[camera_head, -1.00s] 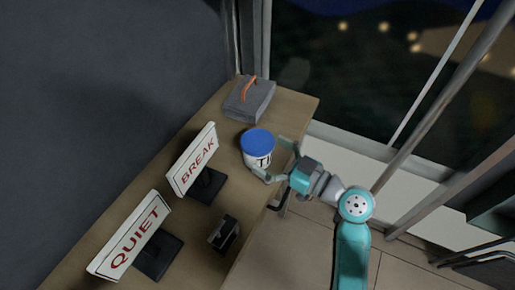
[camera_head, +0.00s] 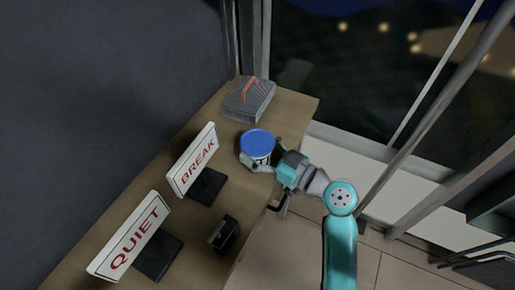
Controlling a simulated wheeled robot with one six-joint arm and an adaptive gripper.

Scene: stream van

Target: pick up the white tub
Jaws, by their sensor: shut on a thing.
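The white tub (camera_head: 247,158) has a blue lid (camera_head: 257,143) and dark marking on its side. It stands upright at the right part of the wooden counter (camera_head: 225,118). My gripper (camera_head: 262,160) is shut on the tub from the right, with its fingers around the tub's sides. The fingers and wrist hide much of the tub's front. I cannot tell whether its base is clear of the counter.
A grey box with an orange handle (camera_head: 250,98) lies behind the tub. A BREAK sign (camera_head: 194,161) and a QUIET sign (camera_head: 130,238) stand to the left on dark bases. A small dark object (camera_head: 224,233) sits near the counter's front edge.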

